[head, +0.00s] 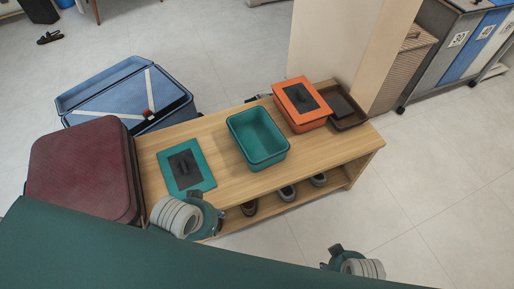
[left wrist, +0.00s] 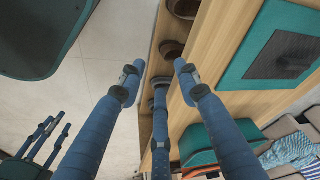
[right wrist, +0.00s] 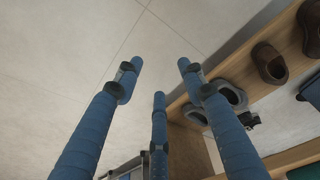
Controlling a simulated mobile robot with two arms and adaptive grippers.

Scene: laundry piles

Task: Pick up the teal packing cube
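An open teal box (head: 258,137), the body of the teal packing cube, stands upright on the wooden bench and looks empty. A flat teal lid (head: 206,164) with a dark mesh panel lies to its left; it also shows in the left wrist view (left wrist: 232,74). Teal walls show lower in that view (left wrist: 203,146), likely the box. My left gripper (head: 213,207) is at the bench's front edge, close to the lid; its fingers are apart and empty in the left wrist view (left wrist: 158,75). My right gripper (right wrist: 160,70) is open and empty, over the floor in front of the bench.
An orange cube (head: 299,104) with a mesh lid and a brown tray (head: 350,121) stand at the bench's (head: 222,130) right end. A maroon suitcase (head: 82,170) and a blue suitcase (head: 125,95) are at left. Shoes (head: 287,192) sit underneath.

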